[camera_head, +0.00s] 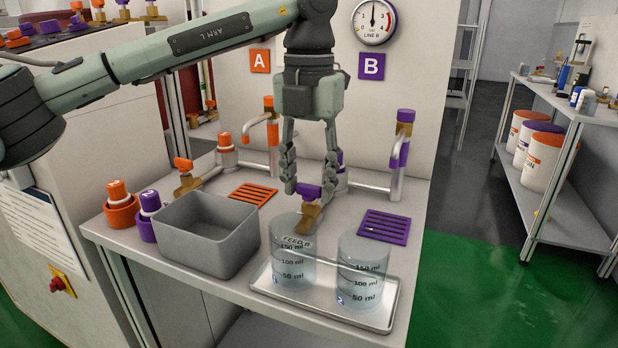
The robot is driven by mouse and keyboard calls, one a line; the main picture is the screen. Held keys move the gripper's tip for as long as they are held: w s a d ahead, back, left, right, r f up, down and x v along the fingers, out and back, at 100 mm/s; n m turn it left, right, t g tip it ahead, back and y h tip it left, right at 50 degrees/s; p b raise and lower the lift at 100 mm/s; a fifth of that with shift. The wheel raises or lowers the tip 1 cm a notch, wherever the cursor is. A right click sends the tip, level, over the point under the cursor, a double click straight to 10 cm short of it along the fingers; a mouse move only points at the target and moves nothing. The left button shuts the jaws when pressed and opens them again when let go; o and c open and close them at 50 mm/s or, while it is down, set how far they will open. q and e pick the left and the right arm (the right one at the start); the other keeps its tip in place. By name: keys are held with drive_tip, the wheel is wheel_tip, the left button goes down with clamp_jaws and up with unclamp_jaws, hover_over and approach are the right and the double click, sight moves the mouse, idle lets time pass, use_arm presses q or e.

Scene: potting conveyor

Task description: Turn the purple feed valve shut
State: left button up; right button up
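The purple feed valve (308,190) has a purple handle on a brass body, with a "FEED B" tag hanging in front. It sits at the middle of the bench, behind the left clear beaker. My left gripper (311,186) points straight down over it. Its two fingers are apart, one on each side of the purple handle, with the tips at about handle height. I cannot tell whether either finger touches the handle. The handle's exact angle is partly hidden by the fingers. My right gripper is not in view.
Two clear beakers (361,272) stand on a metal tray (383,321) in front. A grey bin (200,262) is left of the valve. Orange (273,150) and purple (403,150) spouts rise behind. An orange-handled valve (184,167) is at left. A round gauge (374,22) hangs above.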

sight(309, 185)
use_arm(q)
drive_tip(key=shift+o, duration=1.2)
drive_tip(key=shift+r, duration=0.15)
wheel_tip(309, 185, up, 12)
